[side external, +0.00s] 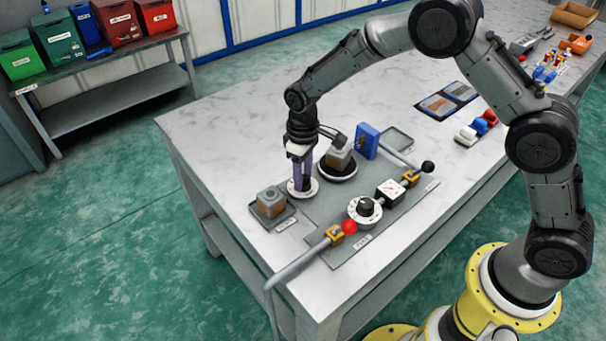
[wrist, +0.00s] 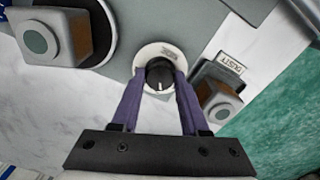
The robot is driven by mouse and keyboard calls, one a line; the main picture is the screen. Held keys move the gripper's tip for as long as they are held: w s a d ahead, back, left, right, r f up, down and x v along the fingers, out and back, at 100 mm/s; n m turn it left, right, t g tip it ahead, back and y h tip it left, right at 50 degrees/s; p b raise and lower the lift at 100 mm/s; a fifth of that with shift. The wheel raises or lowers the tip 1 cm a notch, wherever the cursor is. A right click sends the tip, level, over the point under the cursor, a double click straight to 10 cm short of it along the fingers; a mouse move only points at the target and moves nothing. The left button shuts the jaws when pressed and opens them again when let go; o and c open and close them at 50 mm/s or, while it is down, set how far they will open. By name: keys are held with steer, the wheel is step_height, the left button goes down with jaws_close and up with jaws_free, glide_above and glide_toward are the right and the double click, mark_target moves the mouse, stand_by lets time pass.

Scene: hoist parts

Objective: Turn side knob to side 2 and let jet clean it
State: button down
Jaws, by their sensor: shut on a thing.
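The side knob (wrist: 160,73) is a black cap with a white pointer line on a white disc (side external: 303,190). My gripper (side external: 302,177) points straight down over it. Its purple fingers are shut on the black cap, one on each side in the wrist view (wrist: 160,78). The pointer line faces the gripper base in that view; the disc's lettering is too small to read. A grey block with a brown face (side external: 339,158) sits on a round dark turntable (side external: 338,174), under a dark jet nozzle (side external: 331,134).
A similar block (side external: 269,204) sits in a tray by a label reading DUSTY (wrist: 231,65). A second black knob on a white dial (side external: 366,208), a gauge (side external: 391,190), a red ball (side external: 349,227) and a black-ended lever (side external: 428,167) lie right of my gripper. A blue plate (side external: 367,141) stands behind.

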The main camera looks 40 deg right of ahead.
steer(key=shift+m, duration=0.9)
steer(key=shift+c, duration=2)
jaws_free()
step_height(320, 180, up, 14)
